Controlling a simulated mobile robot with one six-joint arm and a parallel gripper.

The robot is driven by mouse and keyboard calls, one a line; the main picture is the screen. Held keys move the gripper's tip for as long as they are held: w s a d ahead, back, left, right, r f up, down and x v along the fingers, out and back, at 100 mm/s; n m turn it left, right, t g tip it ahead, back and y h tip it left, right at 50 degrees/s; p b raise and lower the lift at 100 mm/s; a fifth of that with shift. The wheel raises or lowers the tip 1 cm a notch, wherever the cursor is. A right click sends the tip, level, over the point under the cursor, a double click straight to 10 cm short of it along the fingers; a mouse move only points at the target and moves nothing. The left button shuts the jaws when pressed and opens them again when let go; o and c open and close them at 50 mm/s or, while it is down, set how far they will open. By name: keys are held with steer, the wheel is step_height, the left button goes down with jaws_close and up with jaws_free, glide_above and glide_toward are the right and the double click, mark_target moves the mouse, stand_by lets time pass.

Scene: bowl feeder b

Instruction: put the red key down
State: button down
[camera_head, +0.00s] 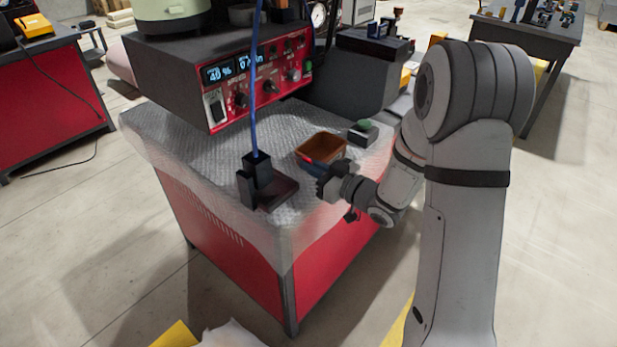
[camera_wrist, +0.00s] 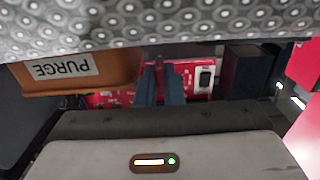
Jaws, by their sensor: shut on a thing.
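My gripper (camera_head: 317,168) is low over the front right of the worktop, beside the front of the brown tray. It is shut on the red key (camera_head: 307,158), of which only a small red end shows past the fingertips. In the wrist view the two bluish fingers (camera_wrist: 160,88) are close together, with a small reddish piece (camera_wrist: 158,62) at their tips. The rest of the key is hidden by the fingers. I cannot tell whether the key touches the worktop or the tray.
The brown tray (camera_head: 302,154) bears an upside-down PURGE label in the wrist view (camera_wrist: 64,67). A black holder with a blue cable (camera_head: 258,180) stands to the left. A green-topped button box (camera_head: 362,132) is behind right. The red control panel (camera_head: 262,78) rises behind. Worktop (camera_head: 190,140) is clear at left.

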mark_target(312, 183)
steer(key=shift+f, duration=1.65)
steer(key=shift+f+b, duration=0.2)
steer(key=shift+b, duration=0.25)
steer(key=c, duration=1.8)
jaws_free()
steer(key=shift+c, duration=0.2)
steer(key=shift+r, duration=0.1)
